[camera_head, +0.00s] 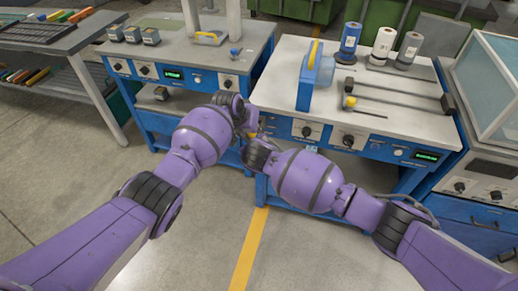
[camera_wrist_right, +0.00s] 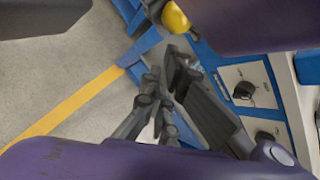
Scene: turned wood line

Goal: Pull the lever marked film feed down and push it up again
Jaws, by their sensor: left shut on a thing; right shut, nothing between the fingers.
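In the head view a yellow piece (camera_head: 252,133) shows between my grippers at the front of the middle machine. In the wrist view a yellow knob (camera_wrist_right: 174,17) stands at the blue machine's front edge. It appears to belong to the lever, whose shaft and label I cannot make out. My left gripper (camera_head: 247,122) is shut on what looks like this lever, its fingertips mostly hidden. My right gripper (camera_head: 251,143) is just below and beside it, shut and empty. Its dark fingers show in the wrist view (camera_wrist_right: 168,68), with the knob apart above them.
The right bench (camera_head: 285,85) has front dials, a blue frame with a yellow top (camera_head: 313,53) and several spools behind. Open floor with a yellow stripe (camera_head: 249,250) lies in front.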

